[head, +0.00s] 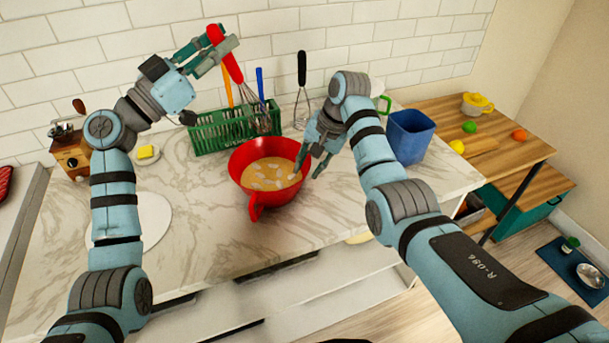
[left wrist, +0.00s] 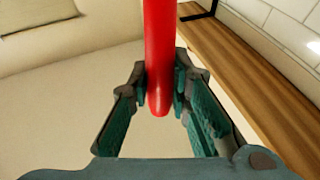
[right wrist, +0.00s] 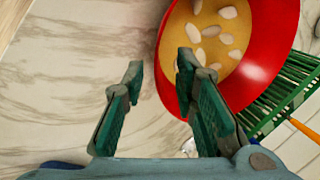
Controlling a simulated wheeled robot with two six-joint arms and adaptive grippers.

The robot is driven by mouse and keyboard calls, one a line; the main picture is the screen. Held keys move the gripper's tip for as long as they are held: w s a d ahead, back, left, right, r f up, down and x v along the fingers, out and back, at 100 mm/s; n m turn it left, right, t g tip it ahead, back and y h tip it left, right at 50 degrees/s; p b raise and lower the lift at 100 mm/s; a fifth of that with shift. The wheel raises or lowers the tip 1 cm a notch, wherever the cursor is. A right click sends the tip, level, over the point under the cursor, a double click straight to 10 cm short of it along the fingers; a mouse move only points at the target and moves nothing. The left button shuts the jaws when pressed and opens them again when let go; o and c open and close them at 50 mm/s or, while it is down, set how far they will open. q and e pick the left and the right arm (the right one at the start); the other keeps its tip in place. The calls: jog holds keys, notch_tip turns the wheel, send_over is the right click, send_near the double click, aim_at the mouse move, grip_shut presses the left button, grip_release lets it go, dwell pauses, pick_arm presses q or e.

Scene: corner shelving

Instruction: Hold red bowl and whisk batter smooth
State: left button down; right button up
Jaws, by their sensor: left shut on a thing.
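The red bowl (head: 264,198) stands on the marble counter, holding tan batter (head: 268,175) with several pale lumps. It also shows in the right wrist view (right wrist: 262,75). My left gripper (head: 208,48) is raised near the tiled wall, shut on the red handle of a whisk (head: 234,68). The handle also shows between its fingers in the left wrist view (left wrist: 159,60). The whisk's wires hang down by the green rack, behind the bowl. My right gripper (head: 309,163) is open at the bowl's right rim. One finger overlaps the rim in the right wrist view; contact is unclear.
A green rack (head: 212,134) with upright utensils stands behind the bowl. A black-handled whisk (head: 302,85) is right of it. A blue bin (head: 409,137) stands at the counter's right. A white round board (head: 130,225) lies left. Counter in front of the bowl is clear.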

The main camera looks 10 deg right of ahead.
aim_at(299, 184)
jog(key=x, duration=0.8)
pick_arm(q)
jog(key=shift+a, duration=0.1)
pick_arm(e)
grip_shut()
jog(key=shift+c, duration=0.6)
grip_release()
grip_shut()
dwell(0.6)
